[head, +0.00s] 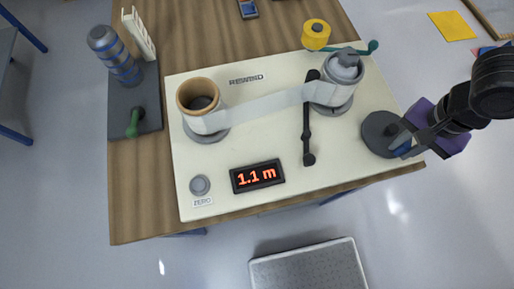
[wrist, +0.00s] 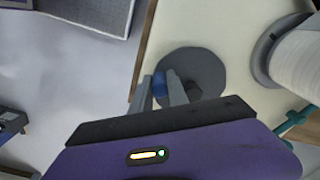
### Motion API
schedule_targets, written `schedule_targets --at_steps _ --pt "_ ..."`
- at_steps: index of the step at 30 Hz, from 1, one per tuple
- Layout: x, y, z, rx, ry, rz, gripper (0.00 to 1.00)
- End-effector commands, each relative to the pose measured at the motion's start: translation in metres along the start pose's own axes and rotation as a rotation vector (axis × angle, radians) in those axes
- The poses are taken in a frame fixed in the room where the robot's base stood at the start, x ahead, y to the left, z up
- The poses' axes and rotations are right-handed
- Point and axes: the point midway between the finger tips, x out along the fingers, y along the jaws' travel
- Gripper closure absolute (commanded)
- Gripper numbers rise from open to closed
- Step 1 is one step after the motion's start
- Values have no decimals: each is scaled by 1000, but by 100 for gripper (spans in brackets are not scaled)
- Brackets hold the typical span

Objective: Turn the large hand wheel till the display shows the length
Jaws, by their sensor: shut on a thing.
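The large hand wheel (head: 379,128) is a dark grey disc at the right side of the cream rewind board; it also shows in the wrist view (wrist: 205,64). My gripper (head: 403,150) reaches in from the right and is shut on the wheel's blue handle (wrist: 160,84), near the rim on the side toward the board's edge. The fingers hide part of the handle. The display (head: 257,176) shows 1.1 m in red digits. A white film strip (head: 262,106) runs from the brown-cored left roller (head: 198,96) to the grey right roller (head: 337,88).
A round grey zero button (head: 200,186) is left of the display. A yellow roll (head: 316,34) and a teal crank (head: 372,47) are at the back.

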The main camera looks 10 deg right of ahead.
Motion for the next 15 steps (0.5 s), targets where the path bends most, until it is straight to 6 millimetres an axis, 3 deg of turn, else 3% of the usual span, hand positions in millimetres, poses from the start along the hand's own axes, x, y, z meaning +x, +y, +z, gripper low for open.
schedule_targets --at_steps 9,15 --pt "-2 7 -20 5 3 1 100" --pt "0 8 -21 1 2 1 100"
